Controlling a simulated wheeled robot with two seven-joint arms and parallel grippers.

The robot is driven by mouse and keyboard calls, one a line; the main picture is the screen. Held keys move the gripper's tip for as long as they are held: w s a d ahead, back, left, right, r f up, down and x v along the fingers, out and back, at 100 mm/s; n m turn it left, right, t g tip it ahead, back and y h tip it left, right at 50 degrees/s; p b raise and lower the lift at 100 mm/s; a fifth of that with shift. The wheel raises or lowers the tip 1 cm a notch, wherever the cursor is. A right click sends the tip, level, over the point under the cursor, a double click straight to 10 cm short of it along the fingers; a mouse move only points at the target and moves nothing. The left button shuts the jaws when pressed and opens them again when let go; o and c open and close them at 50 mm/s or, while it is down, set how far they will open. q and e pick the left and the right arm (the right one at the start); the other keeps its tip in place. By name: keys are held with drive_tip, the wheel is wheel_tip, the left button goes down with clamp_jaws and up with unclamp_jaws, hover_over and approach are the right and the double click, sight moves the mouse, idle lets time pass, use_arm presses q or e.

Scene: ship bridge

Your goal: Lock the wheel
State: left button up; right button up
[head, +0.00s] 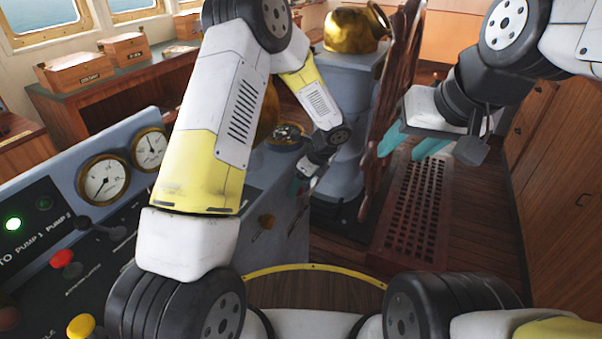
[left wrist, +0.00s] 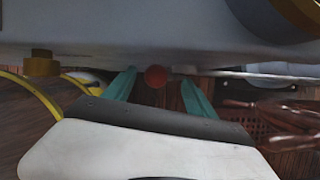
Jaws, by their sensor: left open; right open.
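The wooden ship's wheel (head: 403,62) stands nearly edge-on in the head view, beside a grey pedestal (head: 345,188). In the left wrist view, blurred brown spokes (left wrist: 285,125) show at the right. A red ball-shaped knob (left wrist: 155,76) sits between the teal fingers of my left gripper (left wrist: 158,92), which is open and not closed on it. In the head view my left gripper (head: 303,181) is small and partly hidden beside the console and pedestal. My right gripper (head: 411,146) is open and empty, right of the wheel, above the grating.
A blue-grey console (head: 60,152) with gauges, a green lamp and coloured levers fills the left. A brass housing (head: 352,30) tops the pedestal. A red-brown floor grating (head: 422,205) lies right of the wheel. Wooden cabinets (head: 568,165) stand at the right.

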sight(302, 197)
use_arm(q)
drive_tip(key=shift+x, duration=1.8)
drive_tip(key=shift+s, duration=0.1)
clamp_jaws()
